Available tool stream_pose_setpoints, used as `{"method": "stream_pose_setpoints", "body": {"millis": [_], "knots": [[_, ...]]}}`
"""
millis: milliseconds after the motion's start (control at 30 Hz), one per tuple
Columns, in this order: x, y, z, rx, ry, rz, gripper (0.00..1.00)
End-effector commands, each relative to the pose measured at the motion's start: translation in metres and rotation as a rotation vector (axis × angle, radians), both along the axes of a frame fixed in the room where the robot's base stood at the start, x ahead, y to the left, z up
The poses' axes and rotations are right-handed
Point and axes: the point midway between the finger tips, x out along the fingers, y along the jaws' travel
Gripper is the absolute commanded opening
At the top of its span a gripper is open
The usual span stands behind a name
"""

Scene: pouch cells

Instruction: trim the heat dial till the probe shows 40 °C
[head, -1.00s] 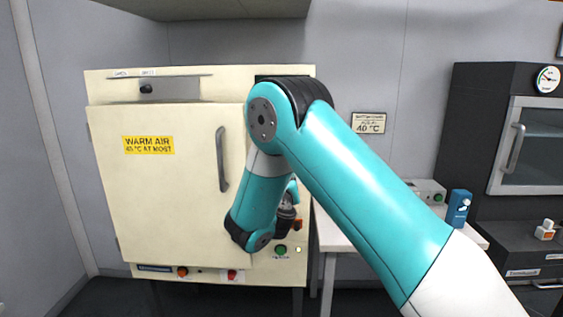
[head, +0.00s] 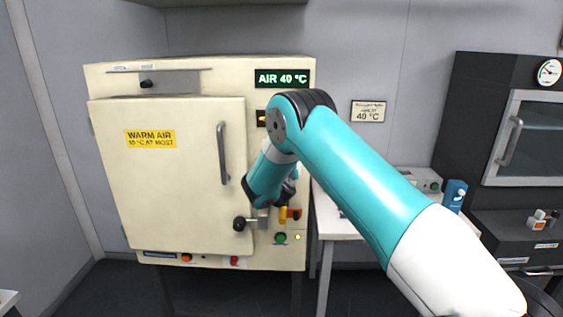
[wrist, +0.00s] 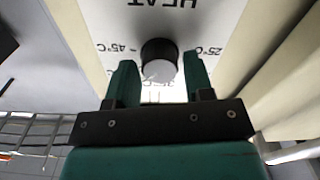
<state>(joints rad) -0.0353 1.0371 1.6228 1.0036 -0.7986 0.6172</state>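The heat dial (wrist: 159,60) is a dark round knob with a pale face, on a white plate marked HEAT, 25 °C and 45 °C, upside down in the wrist view. My gripper (wrist: 160,82) has its two green fingers apart, one on each side of the dial's near edge. A gap shows at the right finger; contact at the left is unclear. In the head view my arm hides the dial and most of my gripper. The lit green display (head: 282,78) on the cream oven (head: 180,190) reads AIR 40 °C.
The oven door with its grey handle (head: 222,153) is shut. A black-knobbed latch (head: 240,224), an orange lever (head: 294,214) and a green button (head: 280,238) sit low by my arm. A white bench (head: 335,226) stands at right.

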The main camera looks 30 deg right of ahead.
Motion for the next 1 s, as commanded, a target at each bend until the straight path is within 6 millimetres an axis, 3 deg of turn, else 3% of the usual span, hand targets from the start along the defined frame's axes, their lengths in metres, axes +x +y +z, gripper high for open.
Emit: {"method": "stream_pose_setpoints", "body": {"millis": [33,133,533,1000], "knots": [[-0.0001,0.0002,0.0002,0.000,0.000,0.000,0.36],[0.0000,0.0003,0.0002,0.000,0.000,0.000,0.14],[0.0002,0.0006,-0.0010,-0.057,0.036,0.000,0.14],[0.0005,0.0010,-0.0014,-0.350,0.234,0.000,0.14]]}}
